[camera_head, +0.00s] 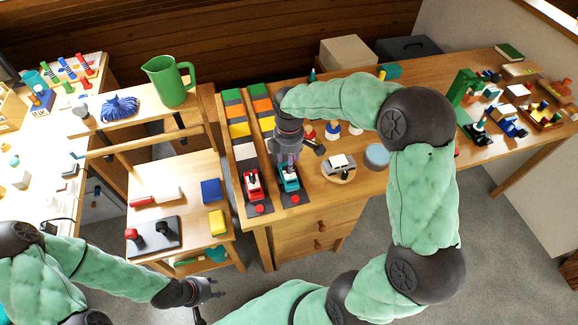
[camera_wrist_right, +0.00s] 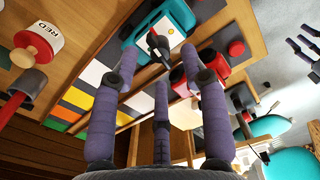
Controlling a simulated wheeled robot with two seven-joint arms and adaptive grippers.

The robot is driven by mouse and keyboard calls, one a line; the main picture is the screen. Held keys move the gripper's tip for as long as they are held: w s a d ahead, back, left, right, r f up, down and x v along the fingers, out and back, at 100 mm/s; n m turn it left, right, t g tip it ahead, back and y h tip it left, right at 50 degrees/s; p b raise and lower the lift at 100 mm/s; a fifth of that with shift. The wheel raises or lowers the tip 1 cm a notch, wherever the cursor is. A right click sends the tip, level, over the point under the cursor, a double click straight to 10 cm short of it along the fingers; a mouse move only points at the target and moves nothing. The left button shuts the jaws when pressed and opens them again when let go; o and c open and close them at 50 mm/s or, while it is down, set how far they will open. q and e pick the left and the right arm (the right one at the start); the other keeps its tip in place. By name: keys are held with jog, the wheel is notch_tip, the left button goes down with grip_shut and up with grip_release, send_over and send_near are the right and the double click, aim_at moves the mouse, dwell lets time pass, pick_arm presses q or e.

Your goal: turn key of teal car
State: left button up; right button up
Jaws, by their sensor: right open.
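The teal car (camera_head: 289,180) stands on the right-hand strip of coloured tiles on the wooden desk. It also shows at the top of the right wrist view (camera_wrist_right: 178,18), with a dark key (camera_wrist_right: 157,44) on it. My right gripper (camera_head: 289,158) points down over the teal car. Its purple fingers (camera_wrist_right: 160,70) are spread open around the key's area, with nothing held; I cannot tell whether they touch the key. My left gripper (camera_head: 212,291) is open and empty, low beside the small table, far from the car.
A red car (camera_head: 252,185) stands close beside the teal car on the neighbouring strip. Red buttons sit at the strips' near ends. A silver toy car (camera_head: 339,164) and round pegs stand to the right. A green pitcher (camera_head: 168,82) stands on the left shelf.

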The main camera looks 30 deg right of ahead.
jog(key=shift+f+b, duration=0.3)
jog(key=shift+f, duration=1.05)
grip_shut()
jog(key=shift+m, duration=0.3)
